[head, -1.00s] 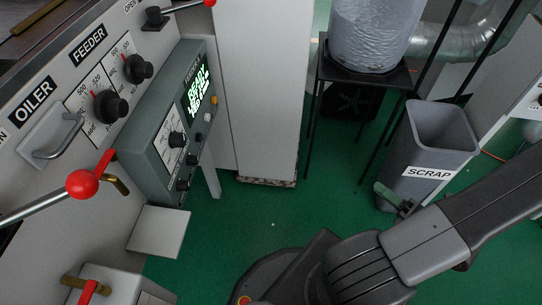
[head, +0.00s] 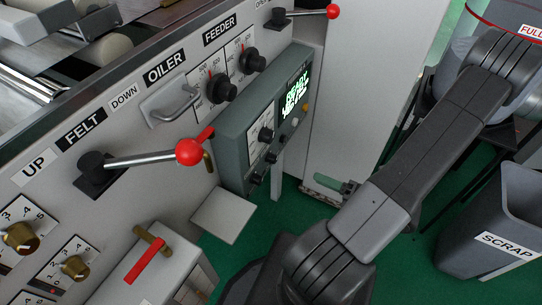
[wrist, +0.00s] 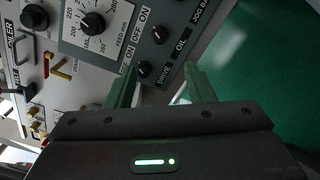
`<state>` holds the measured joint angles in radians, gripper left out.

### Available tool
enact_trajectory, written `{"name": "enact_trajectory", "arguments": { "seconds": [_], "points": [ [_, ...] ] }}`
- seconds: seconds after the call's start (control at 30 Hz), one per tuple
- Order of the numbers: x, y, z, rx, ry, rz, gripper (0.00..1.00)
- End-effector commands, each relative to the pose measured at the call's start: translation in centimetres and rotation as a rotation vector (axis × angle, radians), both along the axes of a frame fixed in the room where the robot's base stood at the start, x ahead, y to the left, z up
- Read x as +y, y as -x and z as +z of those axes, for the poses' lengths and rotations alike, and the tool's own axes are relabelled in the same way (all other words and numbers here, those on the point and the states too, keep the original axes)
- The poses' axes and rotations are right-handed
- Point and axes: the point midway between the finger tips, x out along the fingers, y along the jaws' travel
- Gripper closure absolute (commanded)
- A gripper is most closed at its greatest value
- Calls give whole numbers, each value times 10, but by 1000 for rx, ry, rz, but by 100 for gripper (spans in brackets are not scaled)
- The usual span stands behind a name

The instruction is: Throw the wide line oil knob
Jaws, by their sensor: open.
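The oil knob (wrist: 160,34) is a small black round knob beside the OIL label on the grey-green control box (head: 232,150). In the head view I take it to be the upper of two small knobs (head: 271,157); its label and any line on it are too small to read there. The DRIVE knob (wrist: 142,70) is beside it. My gripper (wrist: 161,84) is open and empty, its green fingers spread. In the wrist view the oil knob lies above the gap between the fingertips. In the head view my gripper (head: 338,187) is right of the box, apart from it.
A larger feed knob (wrist: 93,23) is close by on the box. A red-ball lever (head: 190,152) and an oiler handle (head: 172,104) stick out to the left. A grey shelf plate (head: 225,215) is below. The scrap bin (head: 495,215) stands right.

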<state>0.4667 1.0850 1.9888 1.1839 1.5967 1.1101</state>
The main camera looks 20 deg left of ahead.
Motion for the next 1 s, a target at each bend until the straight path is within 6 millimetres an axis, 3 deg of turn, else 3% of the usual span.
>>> {"name": "enact_trajectory", "arguments": {
  "seconds": [0.7,1.0],
  "points": [
    [101,-7,-1,0,1,5,52],
    [128,-9,-1,0,1,3,52]
  ]
}}
